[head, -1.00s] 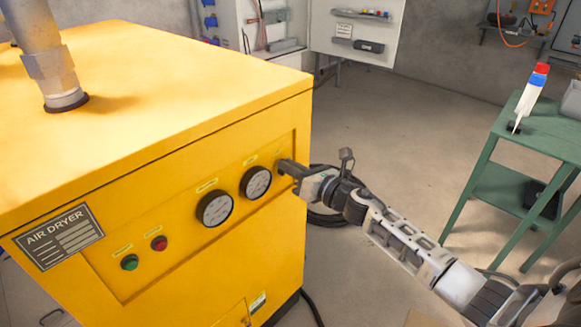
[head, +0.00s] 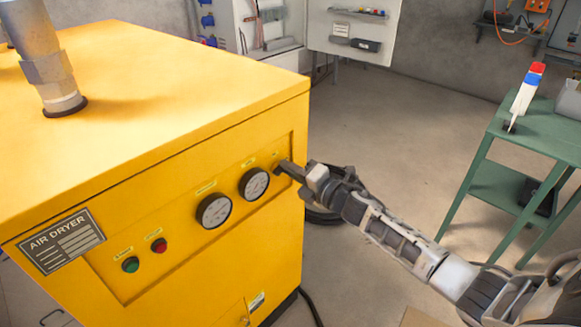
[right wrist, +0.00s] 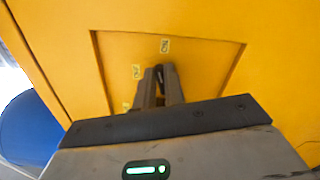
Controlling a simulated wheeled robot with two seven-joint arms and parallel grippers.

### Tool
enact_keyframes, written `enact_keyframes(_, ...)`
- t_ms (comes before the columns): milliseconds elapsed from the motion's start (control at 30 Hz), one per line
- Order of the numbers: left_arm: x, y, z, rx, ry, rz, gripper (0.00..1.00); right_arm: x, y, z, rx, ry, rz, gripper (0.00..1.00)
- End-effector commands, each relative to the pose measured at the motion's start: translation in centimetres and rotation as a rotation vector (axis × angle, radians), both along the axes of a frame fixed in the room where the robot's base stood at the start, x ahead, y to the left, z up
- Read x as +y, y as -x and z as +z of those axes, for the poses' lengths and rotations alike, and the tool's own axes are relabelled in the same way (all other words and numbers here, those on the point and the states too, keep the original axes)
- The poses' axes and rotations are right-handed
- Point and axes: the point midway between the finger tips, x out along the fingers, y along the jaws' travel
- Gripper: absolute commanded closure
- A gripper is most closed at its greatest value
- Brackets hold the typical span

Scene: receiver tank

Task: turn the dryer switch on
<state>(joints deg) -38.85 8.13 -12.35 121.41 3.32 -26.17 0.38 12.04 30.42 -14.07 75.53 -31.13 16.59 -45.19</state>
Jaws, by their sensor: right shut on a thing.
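The yellow air dryer (head: 150,110) fills the left of the head view. Its front panel (head: 110,282) has two round gauges, a green button (head: 130,264) and a red button (head: 159,245). My right gripper (head: 282,165) is at the panel's right end, beside the right gauge (head: 254,183). It is shut on the dryer switch, which its fingers mostly hide. In the right wrist view the fingers (right wrist: 160,75) meet the panel among small yellow labels (right wrist: 165,46); their text is too small to read surely. My left gripper is not in view.
A green table (head: 545,130) with a red, white and blue object on it stands at the right. A metal pipe (head: 45,60) rises from the dryer's top. Dark hose lies on the floor behind my right arm. Open floor lies between dryer and table.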

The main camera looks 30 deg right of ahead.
Motion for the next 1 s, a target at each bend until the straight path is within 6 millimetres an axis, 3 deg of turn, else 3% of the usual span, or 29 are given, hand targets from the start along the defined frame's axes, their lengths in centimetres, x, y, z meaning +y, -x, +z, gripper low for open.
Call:
enact_keyframes(433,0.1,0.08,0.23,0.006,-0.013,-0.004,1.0,-0.08,-0.02,-0.33,0.09,-0.256,-0.001,1.0)
enact_keyframes(1000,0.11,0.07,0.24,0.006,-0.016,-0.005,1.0,-0.07,0.0,-0.47,0.109,-0.31,-0.001,1.0)
